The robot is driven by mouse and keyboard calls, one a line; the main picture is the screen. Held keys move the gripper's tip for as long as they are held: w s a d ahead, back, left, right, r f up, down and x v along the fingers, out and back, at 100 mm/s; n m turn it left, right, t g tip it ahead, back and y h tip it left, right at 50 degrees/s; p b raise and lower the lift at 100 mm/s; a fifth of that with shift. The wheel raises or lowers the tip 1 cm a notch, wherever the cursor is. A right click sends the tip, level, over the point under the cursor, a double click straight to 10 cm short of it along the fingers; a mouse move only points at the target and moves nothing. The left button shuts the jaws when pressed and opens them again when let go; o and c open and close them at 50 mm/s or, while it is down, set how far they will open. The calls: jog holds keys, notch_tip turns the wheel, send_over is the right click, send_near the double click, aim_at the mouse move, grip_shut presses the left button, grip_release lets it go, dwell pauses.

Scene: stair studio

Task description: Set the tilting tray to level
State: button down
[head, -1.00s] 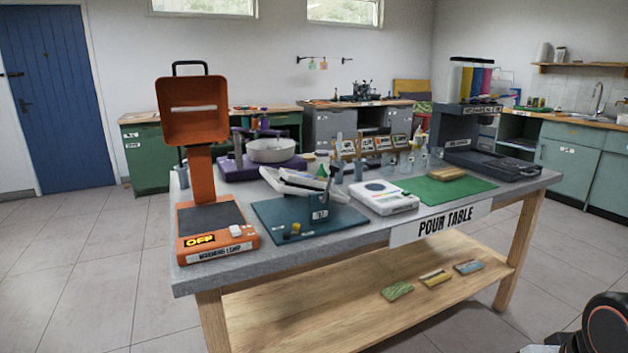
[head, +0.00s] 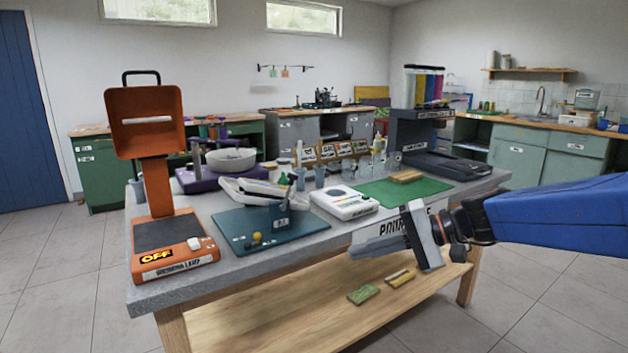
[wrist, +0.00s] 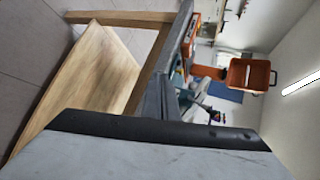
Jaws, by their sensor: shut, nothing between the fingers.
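The tilting tray (head: 238,190) is white and shallow. It sits on a dark post over a teal base (head: 228,222) at the near side of the pour table, and it looks tilted, its right end lower than its left. A small yellow knob and a dark one (head: 249,246) stand at the base's front. My gripper (head: 354,250) is shut and empty in the head view, in front of the table's long edge, to the right of the base and apart from it. In the wrist view, a pale gripper part fills the bottom, and the tray is too small and blurred to read.
The orange warming lamp (head: 146,125) stands left of the base and shows in the wrist view (wrist: 250,73). A white scale-like device (head: 344,203) stands to the right, before a green mat (head: 390,193). The pour table (head: 190,297) has a wooden lower shelf (head: 270,325) with coloured blocks.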

jog(key=w+d+r+m+t+y, duration=0.1)
jog(key=w+r+t+y, duration=0.2)
jog(key=w, duration=0.5)
jog(key=w+d+r+m+t+y, duration=0.1)
jog(key=w+r+m+y, duration=0.1)
jog(key=w+r, duration=0.45)
jog(key=s+f+x, duration=0.1)
jog(key=x, duration=1.2)
jog(key=shift+a+f, duration=0.15)
jog(key=shift+a, duration=0.4)
jog(key=shift+s, duration=0.1)
